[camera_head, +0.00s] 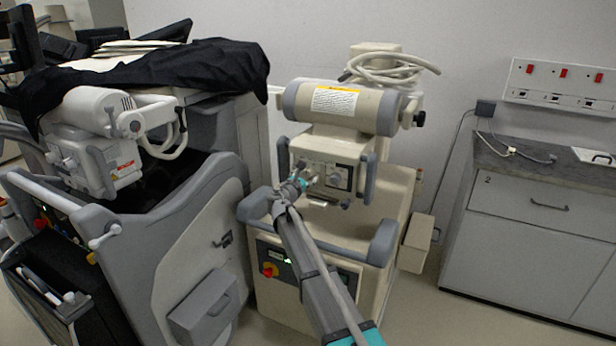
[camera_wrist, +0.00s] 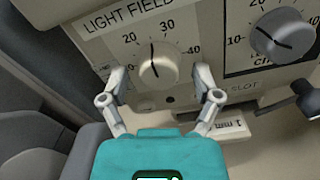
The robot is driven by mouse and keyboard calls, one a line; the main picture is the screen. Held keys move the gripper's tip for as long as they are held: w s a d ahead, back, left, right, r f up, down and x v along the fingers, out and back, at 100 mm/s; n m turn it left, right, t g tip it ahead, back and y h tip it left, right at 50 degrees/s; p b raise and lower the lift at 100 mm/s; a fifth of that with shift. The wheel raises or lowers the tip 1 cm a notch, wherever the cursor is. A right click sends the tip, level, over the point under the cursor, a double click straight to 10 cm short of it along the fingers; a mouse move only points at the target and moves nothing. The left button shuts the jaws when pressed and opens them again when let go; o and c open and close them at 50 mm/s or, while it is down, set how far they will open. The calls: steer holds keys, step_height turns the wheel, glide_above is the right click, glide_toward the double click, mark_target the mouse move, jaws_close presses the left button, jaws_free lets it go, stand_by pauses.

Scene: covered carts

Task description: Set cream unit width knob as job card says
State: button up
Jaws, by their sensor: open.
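The cream unit (camera_head: 330,152) stands in the middle of the head view, its control panel facing me. In the wrist view a cream knob (camera_wrist: 160,65) sits below the words LIGHT FIELD, with 20, 30 and 40 around it. Its dark line points nearly straight up, slightly left, between 20 and 30. My gripper (camera_wrist: 159,72) is open, one finger on each side of this knob; I cannot tell whether they touch it. It also shows at the panel in the head view (camera_head: 297,185). A grey knob (camera_wrist: 283,34) is to the right. No word "width" is readable.
A plate marked 1 mm (camera_wrist: 228,127) sticks out below the panel, with a dark lever (camera_wrist: 300,98) to its right. A grey cart under black cloth (camera_head: 200,68) stands left. A white label (camera_head: 335,101) on the cylinder is unreadable. A cabinet (camera_head: 535,215) stands right.

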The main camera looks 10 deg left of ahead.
steer(key=c, duration=1)
steer(key=shift+d, duration=0.4)
jaws_close()
steer(key=shift+a, duration=0.25)
